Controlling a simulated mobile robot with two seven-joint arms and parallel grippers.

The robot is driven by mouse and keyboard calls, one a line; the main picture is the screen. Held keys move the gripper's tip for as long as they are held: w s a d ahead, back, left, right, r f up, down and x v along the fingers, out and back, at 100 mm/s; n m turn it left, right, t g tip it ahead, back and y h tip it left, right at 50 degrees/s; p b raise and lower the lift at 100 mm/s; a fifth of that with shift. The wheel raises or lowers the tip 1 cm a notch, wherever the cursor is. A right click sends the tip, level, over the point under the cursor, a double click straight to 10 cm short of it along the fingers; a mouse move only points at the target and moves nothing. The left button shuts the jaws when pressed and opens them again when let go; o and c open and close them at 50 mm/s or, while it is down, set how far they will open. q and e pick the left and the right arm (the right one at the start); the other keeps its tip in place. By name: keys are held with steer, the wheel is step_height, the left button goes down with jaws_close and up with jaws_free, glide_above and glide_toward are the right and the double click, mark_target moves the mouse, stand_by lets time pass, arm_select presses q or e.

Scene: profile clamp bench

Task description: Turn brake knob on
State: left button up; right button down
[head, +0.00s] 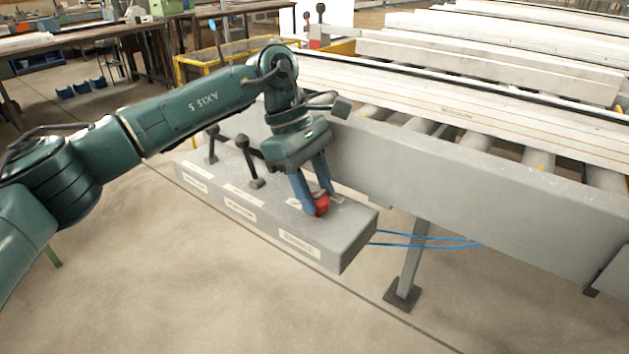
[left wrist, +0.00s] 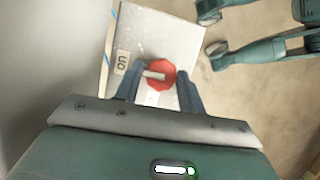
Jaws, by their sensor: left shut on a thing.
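The brake knob (head: 322,204) is red and sits on top of the right end of a long grey control box (head: 355,232). In the left wrist view the knob (left wrist: 165,76) looks many-sided, with a pale bar (left wrist: 153,75) that points left, roughly toward a small label reading "ON" (left wrist: 121,62). My left gripper (head: 316,200) reaches down from above, its blue fingers shut on the knob. In the left wrist view the fingers of that gripper (left wrist: 158,88) lie on either side of it. My right gripper is not in view.
Two black levers, one nearer (head: 249,166) and one farther (head: 212,143), stand left of the knob on the box. A grey conveyor beam (head: 480,185) runs close behind. Blue hoses (head: 425,240) leave the box's right end. The floor in front is clear.

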arm_select(q)
steer(key=shift+m, duration=0.3)
stand_by(0.4)
steer(key=o, duration=1)
steer(key=shift+c, duration=0.2)
